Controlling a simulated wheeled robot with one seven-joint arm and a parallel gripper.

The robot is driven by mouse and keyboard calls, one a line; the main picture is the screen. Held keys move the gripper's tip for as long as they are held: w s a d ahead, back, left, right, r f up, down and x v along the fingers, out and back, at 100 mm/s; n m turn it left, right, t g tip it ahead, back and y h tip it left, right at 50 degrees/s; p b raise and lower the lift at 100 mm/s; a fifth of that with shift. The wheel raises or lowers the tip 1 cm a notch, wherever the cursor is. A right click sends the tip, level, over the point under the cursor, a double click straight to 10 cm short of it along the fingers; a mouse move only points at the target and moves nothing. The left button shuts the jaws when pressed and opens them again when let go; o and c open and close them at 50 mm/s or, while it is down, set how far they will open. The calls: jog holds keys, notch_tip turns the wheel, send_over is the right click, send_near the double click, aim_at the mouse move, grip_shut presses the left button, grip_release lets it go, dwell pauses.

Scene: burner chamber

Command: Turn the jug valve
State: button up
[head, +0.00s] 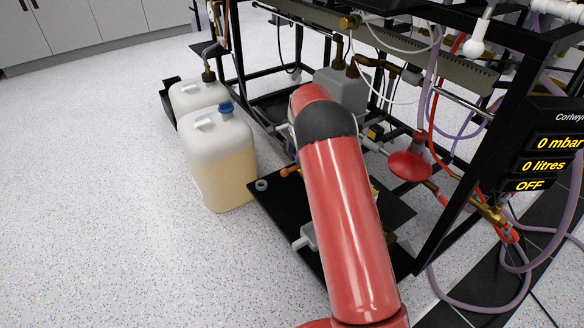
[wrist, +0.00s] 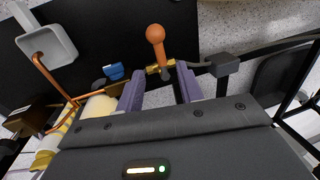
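A small valve with an orange ball-ended handle (wrist: 156,36) and a brass body (wrist: 158,69) is just beyond my fingertips in the wrist view. The orange knob also shows beside my arm in the head view (head: 290,171). My gripper (wrist: 158,84) is open, with its two fingers apart and nothing held between them. The valve lies roughly in line with the gap; I cannot tell whether a finger touches it. In the head view my red arm hides the gripper. Two white jugs stand left of the arm; the nearer jug (head: 218,163) has a blue cap (head: 226,108).
A black tray (head: 405,215) lies under my arm. A black frame rig with hoses (head: 480,120) and a red round part (head: 410,164) stands to the right. A grey funnel-like part (wrist: 48,46) is at the wrist view's upper left. The speckled floor (head: 90,200) at left is clear.

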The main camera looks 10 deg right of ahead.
aim_at(292, 168)
jog(key=f, duration=0.2)
jog(key=w+f, duration=0.1)
jog(key=f, duration=0.1)
jog(key=f+b, duration=0.1)
jog(key=f, duration=0.2)
jog(key=shift+w+a+f, duration=0.1)
jog(key=shift+w+a, duration=0.05)
jog(key=shift+a, duration=0.15)
grip_shut()
